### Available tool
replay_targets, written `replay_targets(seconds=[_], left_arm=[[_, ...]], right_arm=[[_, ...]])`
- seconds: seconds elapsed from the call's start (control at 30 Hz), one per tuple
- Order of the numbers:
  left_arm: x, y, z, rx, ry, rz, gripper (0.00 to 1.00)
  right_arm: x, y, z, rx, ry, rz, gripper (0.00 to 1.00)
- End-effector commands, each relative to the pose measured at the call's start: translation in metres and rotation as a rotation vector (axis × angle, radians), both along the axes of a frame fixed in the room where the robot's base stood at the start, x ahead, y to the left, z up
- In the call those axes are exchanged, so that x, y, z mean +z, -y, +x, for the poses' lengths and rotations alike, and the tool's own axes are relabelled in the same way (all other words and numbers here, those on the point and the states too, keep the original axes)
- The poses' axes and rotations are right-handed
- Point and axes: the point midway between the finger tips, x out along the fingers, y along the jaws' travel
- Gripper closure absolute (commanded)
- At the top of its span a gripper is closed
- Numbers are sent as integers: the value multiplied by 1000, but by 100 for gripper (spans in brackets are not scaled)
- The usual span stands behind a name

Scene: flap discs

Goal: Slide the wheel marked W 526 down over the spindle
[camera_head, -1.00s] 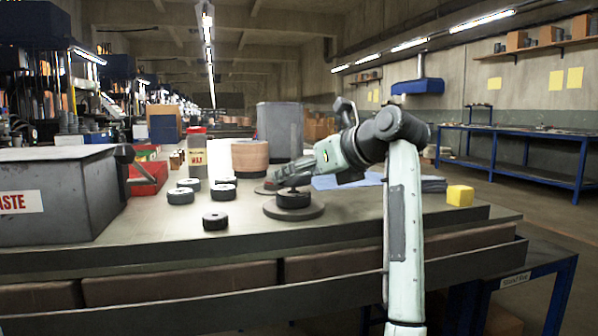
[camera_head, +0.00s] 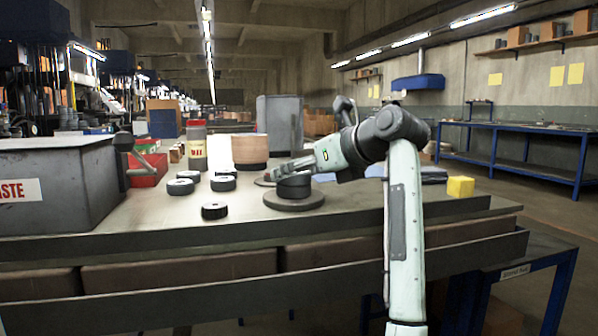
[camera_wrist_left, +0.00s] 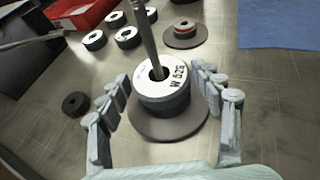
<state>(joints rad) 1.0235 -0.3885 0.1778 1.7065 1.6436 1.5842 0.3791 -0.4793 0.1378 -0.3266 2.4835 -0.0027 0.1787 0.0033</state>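The wheel marked W 526 (camera_wrist_left: 176,91) is a dark disc with a pale top face. It sits above a wide round dark base (camera_wrist_left: 140,124) in the left wrist view, with a grey spindle (camera_wrist_left: 147,38) standing up through its hole. The lower contact is not clear. The wheel (camera_head: 294,186) and base (camera_head: 294,203) also show in the head view. The only hand there, my left gripper by its match with the wrist view (camera_head: 280,172), reaches in from the right. Its fingers (camera_wrist_left: 162,76) are apart on either side of the wheel, with narrow gaps.
Loose discs (camera_head: 222,183) and a small black disc (camera_head: 214,211) lie to the left. A second round base (camera_wrist_left: 185,34) stands close behind. A red tray (camera_head: 148,170), grey waste bin (camera_head: 70,185), blue cloth (camera_wrist_left: 275,22) and yellow block (camera_head: 460,187) are around.

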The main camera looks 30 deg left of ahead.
Motion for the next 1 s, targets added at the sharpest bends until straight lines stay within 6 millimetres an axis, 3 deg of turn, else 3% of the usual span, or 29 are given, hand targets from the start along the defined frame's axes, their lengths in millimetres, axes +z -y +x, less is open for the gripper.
replay_targets(seconds=[0.1, 0.53, 1.0], left_arm=[[0, 0, 0, 0, 0, 0, 17], [3, 8, -2, -1, -1, 0, 17], [39, 88, -28, -1, 1, 2, 17]], right_arm=[[0, 0, 0, 0, 0, 0, 38], [0, 0, 0, 0, 0, 0, 38], [0, 0, 0, 0, 0, 0, 38]])
